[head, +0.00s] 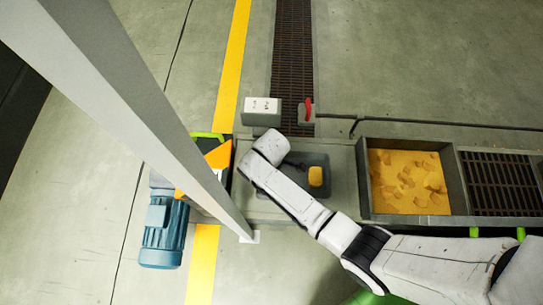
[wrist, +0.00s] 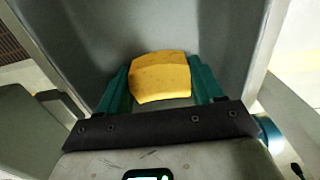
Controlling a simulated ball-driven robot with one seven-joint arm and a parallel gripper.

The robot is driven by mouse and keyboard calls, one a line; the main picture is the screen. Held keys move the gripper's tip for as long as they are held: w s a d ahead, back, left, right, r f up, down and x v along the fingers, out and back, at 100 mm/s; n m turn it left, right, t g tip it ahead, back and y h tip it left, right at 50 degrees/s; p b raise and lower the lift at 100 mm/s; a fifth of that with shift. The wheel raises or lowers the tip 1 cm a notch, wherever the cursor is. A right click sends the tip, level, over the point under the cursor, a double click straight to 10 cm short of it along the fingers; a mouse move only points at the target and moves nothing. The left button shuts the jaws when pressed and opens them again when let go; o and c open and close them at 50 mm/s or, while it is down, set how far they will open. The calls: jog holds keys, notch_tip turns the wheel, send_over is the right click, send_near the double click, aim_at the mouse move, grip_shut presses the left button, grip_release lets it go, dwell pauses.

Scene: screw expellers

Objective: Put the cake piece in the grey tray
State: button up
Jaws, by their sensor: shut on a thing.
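The yellow cake piece (wrist: 160,78) sits between the two green fingers of my gripper (wrist: 159,72) in the wrist view. The gripper is shut on it, with a finger against each side. In the head view the cake piece (head: 315,176) shows over the inside of the grey tray (head: 321,158), just right of my arm's end. Grey tray walls (wrist: 210,30) surround the piece in the wrist view. I cannot tell whether the piece touches the tray floor. My arm hides the tray's left part in the head view.
A grey bin (head: 363,165) of loose yellow cake lies right of the tray, with a dark grate (head: 500,185) beyond. A white-topped box (head: 262,108) and a red lever (head: 308,109) stand behind. A blue motor (head: 162,232) is at left.

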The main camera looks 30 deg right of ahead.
jog(key=o, duration=1)
notch_tip(320, 180, up, 12)
jog(key=p, duration=0.4)
jog(key=shift+r, duration=0.1)
jog(key=s+d+r+m, duration=0.3)
jog(key=s, duration=0.3)
jog(key=s+d+r+m, duration=0.3)
jog(key=s+r+m, duration=0.1)
jog(key=s, duration=0.2)
jog(key=s+d+r+m+t, duration=0.1)
jog(key=s+d+r+m, duration=0.2)
jog(key=s, duration=0.3)
jog(key=shift+d+r+m, duration=0.35)
jog(key=shift+d+m, duration=0.15)
jog(key=shift+m, duration=0.1)
